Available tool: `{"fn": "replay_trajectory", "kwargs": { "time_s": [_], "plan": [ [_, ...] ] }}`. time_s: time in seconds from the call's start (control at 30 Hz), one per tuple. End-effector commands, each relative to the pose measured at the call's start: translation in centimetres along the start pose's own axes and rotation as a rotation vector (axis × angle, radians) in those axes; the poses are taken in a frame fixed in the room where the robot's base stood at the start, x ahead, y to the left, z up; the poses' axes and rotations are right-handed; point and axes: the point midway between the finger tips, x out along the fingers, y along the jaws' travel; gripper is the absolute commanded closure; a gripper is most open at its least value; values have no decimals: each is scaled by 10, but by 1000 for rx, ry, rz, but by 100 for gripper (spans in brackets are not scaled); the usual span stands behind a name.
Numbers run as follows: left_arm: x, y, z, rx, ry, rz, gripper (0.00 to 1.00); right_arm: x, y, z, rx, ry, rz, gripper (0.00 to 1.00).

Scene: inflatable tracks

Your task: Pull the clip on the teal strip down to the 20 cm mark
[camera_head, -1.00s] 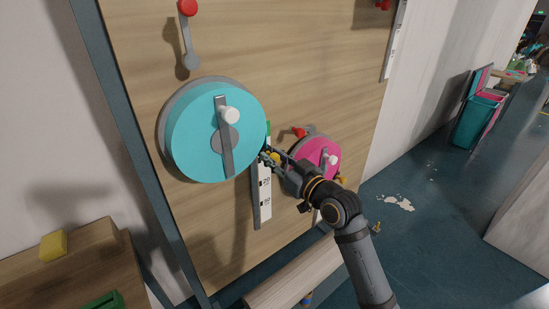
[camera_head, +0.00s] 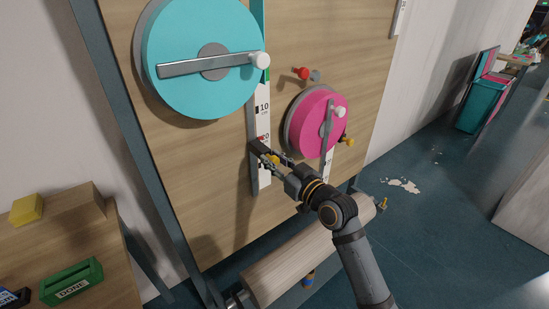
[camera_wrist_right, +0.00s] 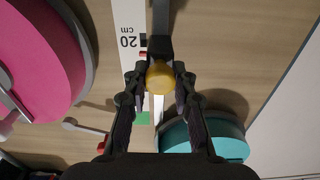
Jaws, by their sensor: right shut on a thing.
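The teal disc (camera_head: 190,85) is on the upright wooden board, with its grey crank arm near level and a white knob at its right end. The white scale strip (camera_head: 264,92) runs down beside it, with marks for 10 and 20. My right gripper (camera_head: 272,158) is shut on the clip's yellow knob (camera_wrist_right: 160,76). The dark clip (camera_head: 260,147) sits on the strip at about the 20 mark, partly hidden by my fingers. A small red mark (camera_wrist_right: 143,55) shows close beside the 20 in the right wrist view. My left gripper is not in view.
A pink disc (camera_head: 312,125) with a white-knobbed crank and a red lever (camera_head: 303,73) stand just right of the strip. A wooden roller (camera_head: 300,265) lies below the board. A green box (camera_head: 70,282) and yellow block (camera_head: 27,209) sit at left.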

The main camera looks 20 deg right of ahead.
Motion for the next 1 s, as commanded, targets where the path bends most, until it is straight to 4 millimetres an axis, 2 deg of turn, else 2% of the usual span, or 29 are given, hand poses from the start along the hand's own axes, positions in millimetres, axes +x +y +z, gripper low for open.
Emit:
{"fn": "replay_trajectory", "kwargs": {
  "time_s": [0.03,0.13,0.57,0.6,0.73,1.0],
  "plan": [
    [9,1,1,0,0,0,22,0,0,11,1,0,0,100],
    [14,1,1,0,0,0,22,0,0,16,1,0,0,100],
    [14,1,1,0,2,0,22,0,0,17,0,0,1,100],
    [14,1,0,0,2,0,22,0,0,17,0,1,1,70],
    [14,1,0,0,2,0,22,0,0,17,0,1,1,52],
    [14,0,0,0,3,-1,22,0,0,17,-1,1,0,51]
  ]
}}
